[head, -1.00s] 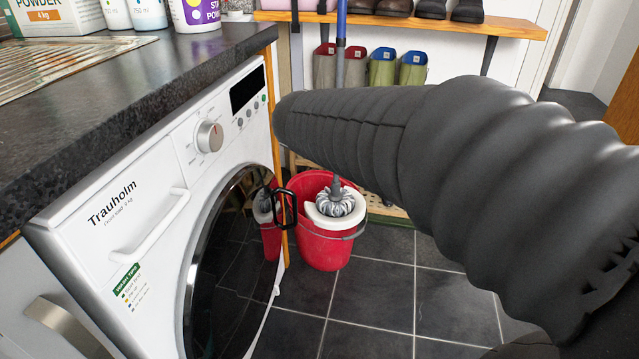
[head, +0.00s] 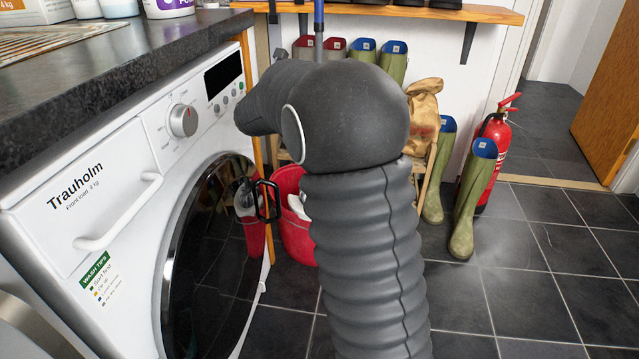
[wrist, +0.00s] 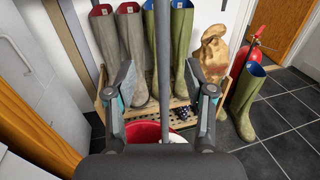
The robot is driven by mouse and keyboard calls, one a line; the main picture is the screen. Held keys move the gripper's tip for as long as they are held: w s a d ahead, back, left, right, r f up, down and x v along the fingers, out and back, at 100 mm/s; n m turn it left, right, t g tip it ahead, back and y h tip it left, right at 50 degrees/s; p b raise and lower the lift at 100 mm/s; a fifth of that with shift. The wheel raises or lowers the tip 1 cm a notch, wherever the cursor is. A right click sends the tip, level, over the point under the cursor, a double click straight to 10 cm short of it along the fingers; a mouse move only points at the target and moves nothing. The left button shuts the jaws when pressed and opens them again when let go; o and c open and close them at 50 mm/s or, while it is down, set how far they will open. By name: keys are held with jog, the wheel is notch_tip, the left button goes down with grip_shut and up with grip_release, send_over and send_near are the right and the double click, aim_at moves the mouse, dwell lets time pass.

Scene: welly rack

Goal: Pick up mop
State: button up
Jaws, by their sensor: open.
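The mop's upright pole (wrist: 164,60) runs down the middle of the wrist view, between the two fingers of my gripper (wrist: 160,78). The fingers are open, with a visible gap on either side of the pole. The bucket (head: 290,182) is partly behind my arm in the head view. The mop head and, in the head view, my gripper are hidden.
A washing machine (head: 112,210) and dark counter (head: 150,45) stand close on the left. Behind the bucket, wellies (wrist: 136,50) stand on a wooden rack (wrist: 112,120). A paper bag (head: 424,105), loose green wellies (head: 467,210) and a fire extinguisher (head: 497,150) stand right. Tiled floor is clear at lower right.

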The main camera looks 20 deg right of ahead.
jog(key=x, duration=0.8)
jog(key=shift+d+r, duration=0.2)
jog(key=shift+d, duration=0.2)
jog(key=shift+w, duration=0.1)
grip_shut()
jog(key=shift+r, duration=0.1)
